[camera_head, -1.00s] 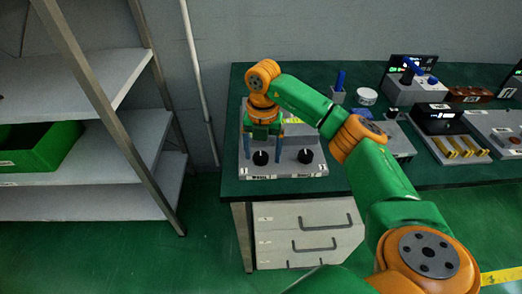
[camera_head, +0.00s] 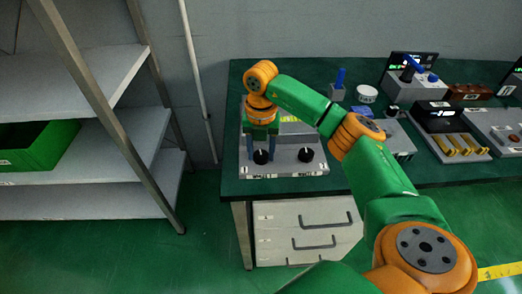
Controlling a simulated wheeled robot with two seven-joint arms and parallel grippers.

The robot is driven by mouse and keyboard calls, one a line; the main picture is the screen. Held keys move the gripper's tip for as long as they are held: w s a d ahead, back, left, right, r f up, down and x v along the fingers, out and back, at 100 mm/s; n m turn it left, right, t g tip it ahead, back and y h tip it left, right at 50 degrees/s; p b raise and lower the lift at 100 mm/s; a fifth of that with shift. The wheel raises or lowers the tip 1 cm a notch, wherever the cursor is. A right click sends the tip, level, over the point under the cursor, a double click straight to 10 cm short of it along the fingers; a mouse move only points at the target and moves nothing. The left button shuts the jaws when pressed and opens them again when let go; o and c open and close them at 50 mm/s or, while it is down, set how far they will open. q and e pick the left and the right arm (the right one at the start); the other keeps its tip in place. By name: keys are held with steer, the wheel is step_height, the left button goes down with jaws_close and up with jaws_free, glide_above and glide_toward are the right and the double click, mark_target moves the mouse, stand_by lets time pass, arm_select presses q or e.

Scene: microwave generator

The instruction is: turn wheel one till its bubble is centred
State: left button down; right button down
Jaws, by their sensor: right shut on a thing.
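A grey device (camera_head: 283,172) with two black knobs stands at the left end of the green bench. My right gripper (camera_head: 261,154) points down over its left knob (camera_head: 261,157), which I take as wheel one, and is shut on it, one finger at each side. The right knob (camera_head: 306,155) is free. A yellow-green strip (camera_head: 289,118) shows behind my arm at the back of the device. My arm covers much of the back, and I cannot make out any bubble. My left gripper is not in view.
On the bench (camera_head: 342,182) to the right stand a blue-handled holder (camera_head: 338,90), a white round pot (camera_head: 367,94), a lever box (camera_head: 409,88) and a unit with yellow levers (camera_head: 457,144). Drawers (camera_head: 308,232) are below. A shelf with a green bin (camera_head: 38,147) stands left.

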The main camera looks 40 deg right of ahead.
steer(key=n, duration=0.3)
steer(key=shift+r, duration=0.1)
steer(key=n, duration=0.4)
steer(key=shift+p, duration=0.3)
steer(key=n, duration=0.3)
steer(key=shift+n, duration=0.3)
steer(key=n, duration=0.3)
steer(key=shift+n, duration=0.3)
steer(key=n, duration=0.3)
steer(key=shift+n, duration=0.3)
steer(key=n, duration=0.3)
steer(key=shift+n, duration=0.4)
steer(key=n, duration=0.3)
steer(key=shift+n+b, duration=0.3)
steer(key=shift+n, duration=1.7)
